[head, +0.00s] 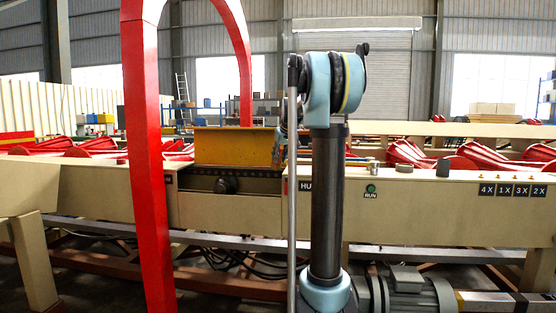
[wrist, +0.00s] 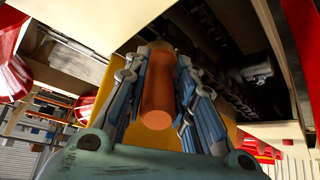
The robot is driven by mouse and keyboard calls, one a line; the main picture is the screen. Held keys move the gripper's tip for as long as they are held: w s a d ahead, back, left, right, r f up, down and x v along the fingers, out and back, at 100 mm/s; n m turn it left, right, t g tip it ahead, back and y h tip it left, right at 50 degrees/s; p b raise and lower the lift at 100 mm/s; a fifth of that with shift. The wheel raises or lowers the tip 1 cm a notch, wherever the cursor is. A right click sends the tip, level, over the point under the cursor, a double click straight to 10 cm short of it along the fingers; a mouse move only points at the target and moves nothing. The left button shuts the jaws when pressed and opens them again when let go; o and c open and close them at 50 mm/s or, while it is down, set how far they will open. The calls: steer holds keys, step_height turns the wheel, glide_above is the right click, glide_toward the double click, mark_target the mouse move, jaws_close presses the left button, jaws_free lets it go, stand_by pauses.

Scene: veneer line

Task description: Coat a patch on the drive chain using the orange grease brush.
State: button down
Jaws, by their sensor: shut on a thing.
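In the wrist view my gripper (wrist: 160,62) is shut on the orange grease brush (wrist: 157,100). Its round handle lies between the blue-grey fingers with its end toward the camera; the bristles are hidden. Beyond the fingers is a dark opening with chain-like links, which look like the drive chain (wrist: 212,35). I cannot tell whether the brush touches it. In the head view a dark chain strip (head: 232,172) runs below a yellow cover (head: 235,146). My gripper is mostly hidden behind my arm there, near the cover's right end.
A red arch (head: 147,150) stands at left in front of the beige machine frame (head: 420,212). A green RUN button (head: 371,189) and a dark knob (head: 443,167) sit on the frame to the right. A motor (head: 408,290) is low at right.

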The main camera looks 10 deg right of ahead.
steer(key=shift+f, duration=0.2)
steer(key=shift+a, duration=0.1)
steer(key=w+a, duration=0.2)
steer(key=a, duration=0.6)
steer(key=w+a, duration=0.3)
steer(key=a, duration=0.4)
steer(key=shift+a, duration=0.35)
stand_by(1.6)
steer(key=shift+d, duration=0.1)
steer(key=shift+s+d+r, duration=0.1)
steer(key=shift+s+d, duration=0.75)
steer(key=shift+d, duration=1.8)
steer(key=shift+s+d+f, duration=0.1)
steer(key=shift+s+d, duration=0.75)
steer(key=shift+d, duration=1.75)
steer(key=shift+s+d+r, duration=0.1)
steer(key=shift+s+d, duration=0.75)
steer(key=shift+d, duration=1.8)
